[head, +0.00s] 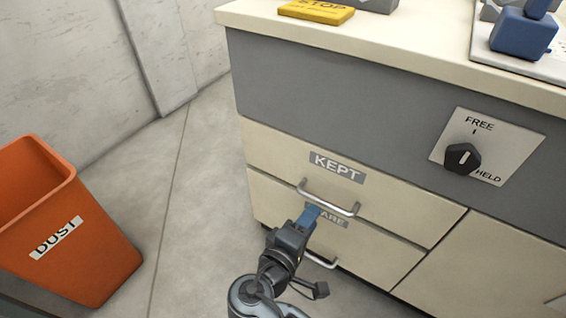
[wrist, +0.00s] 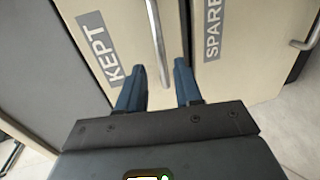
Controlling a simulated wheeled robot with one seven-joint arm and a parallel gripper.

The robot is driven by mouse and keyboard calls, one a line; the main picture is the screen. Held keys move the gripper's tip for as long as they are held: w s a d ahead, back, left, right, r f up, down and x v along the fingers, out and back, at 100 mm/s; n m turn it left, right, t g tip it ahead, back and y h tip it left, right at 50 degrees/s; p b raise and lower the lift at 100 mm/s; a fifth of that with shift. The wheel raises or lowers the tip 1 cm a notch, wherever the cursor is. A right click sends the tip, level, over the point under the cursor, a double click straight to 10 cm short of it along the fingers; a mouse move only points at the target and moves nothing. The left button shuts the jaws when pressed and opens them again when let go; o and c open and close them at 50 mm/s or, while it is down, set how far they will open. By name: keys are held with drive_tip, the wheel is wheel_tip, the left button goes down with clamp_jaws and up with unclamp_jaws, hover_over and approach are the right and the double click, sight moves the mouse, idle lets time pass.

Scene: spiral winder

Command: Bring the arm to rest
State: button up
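My gripper (head: 312,209) is in front of the cream drawers, by the handle of the drawer labelled KEPT. In the wrist view my gripper (wrist: 160,68) has its two blue fingers apart, with a clear gap between them. The KEPT drawer's bar handle (wrist: 155,35) runs down toward that gap, and its lower end is near the fingertips. I cannot tell whether a finger touches it. The KEPT drawer (head: 275,148) looks shut. The drawer labelled SPARE (head: 270,195) is below it, also looking shut, its label partly covered by my gripper.
An orange DUST bin (head: 100,255) stands on the floor at left. A black knob (head: 462,158) sits on a FREE/HELD plate. A yellow STOP block (head: 316,11) and a blue part (head: 522,35) are on the bench top (head: 420,45). The floor between bin and cabinet is clear.

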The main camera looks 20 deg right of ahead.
drive_tip(key=s+d+f+n+y, duration=0.1)
drive_tip(key=s+d+f+y, duration=0.25)
drive_tip(key=s+f, duration=0.4)
drive_tip(key=s+f+y, duration=0.2)
drive_tip(key=s+y, duration=0.4)
drive_tip(key=s, duration=0.5)
drive_tip(key=s+a+r+m+t+y, duration=0.2)
drive_tip(key=s+r+m+y, duration=0.1)
drive_tip(key=s+r, duration=0.4)
drive_tip(key=s+r+m+t+p, duration=0.1)
drive_tip(key=s+r+m+p, duration=0.1)
drive_tip(key=r+p, duration=1.1)
drive_tip(key=s+d+r+m+t+p, duration=0.1)
drive_tip(key=r+p, duration=1.1)
drive_tip(key=r, duration=1.7)
drive_tip(key=s+m+t, duration=0.1)
drive_tip(key=s+m, duration=0.1)
drive_tip(key=s, duration=0.1)
drive_tip(key=shift+d+t+p, duration=0.15)
drive_tip(key=shift+t+p, duration=0.15)
drive_tip(key=shift+p, duration=0.1)
drive_tip(key=shift+r, duration=0.1)
